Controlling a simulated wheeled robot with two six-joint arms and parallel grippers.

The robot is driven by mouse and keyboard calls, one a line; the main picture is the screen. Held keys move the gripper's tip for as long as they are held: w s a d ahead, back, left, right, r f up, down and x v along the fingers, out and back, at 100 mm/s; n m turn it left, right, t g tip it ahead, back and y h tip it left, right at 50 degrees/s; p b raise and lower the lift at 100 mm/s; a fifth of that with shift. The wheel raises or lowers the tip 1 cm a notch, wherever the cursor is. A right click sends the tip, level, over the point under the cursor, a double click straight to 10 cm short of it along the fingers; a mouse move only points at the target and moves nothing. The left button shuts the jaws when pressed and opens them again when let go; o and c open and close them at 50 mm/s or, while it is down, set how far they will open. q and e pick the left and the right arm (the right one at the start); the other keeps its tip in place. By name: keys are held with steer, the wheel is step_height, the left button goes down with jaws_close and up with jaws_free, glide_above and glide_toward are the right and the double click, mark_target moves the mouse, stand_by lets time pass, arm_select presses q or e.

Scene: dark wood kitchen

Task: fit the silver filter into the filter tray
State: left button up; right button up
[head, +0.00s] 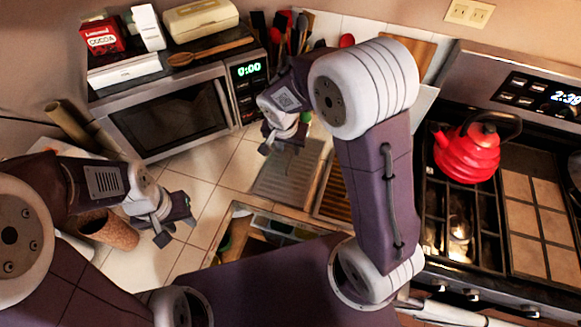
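A flat grey metallic panel (284,180), which looks like the silver filter, lies on the tiled counter below my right gripper. A brown slatted piece (335,193) sits just to its right, partly behind my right arm; I cannot tell for sure whether it is the filter tray. My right gripper (283,143) hangs over the panel's far end. Its fingers look apart, with nothing seen between them. My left gripper (168,224) is open and empty above the counter, left of the panel and beside a brown cork-like pot.
The brown pot (108,230) stands at the left. A microwave (165,115) with boxes and a wooden spoon (210,50) on top stands behind. An open drawer (262,238) is at the front. A red kettle (467,152) sits on the stove at right. Tiles between pot and panel are clear.

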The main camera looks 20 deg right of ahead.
mark_target(291, 159)
steer(key=f, duration=0.1)
steer(key=d+f, duration=0.1)
steer(key=f, duration=0.1)
steer(key=shift+w+a+f, duration=0.1)
steer(key=shift+w+f, duration=0.2)
steer(key=shift+f, duration=0.15)
steer(key=x, duration=0.4)
steer(key=shift+a+p, duration=0.3)
steer(key=shift+p, duration=0.05)
steer(key=shift+w+f, duration=0.2)
steer(key=shift+f, duration=0.15)
steer(key=shift+r, duration=0.1)
jaws_close()
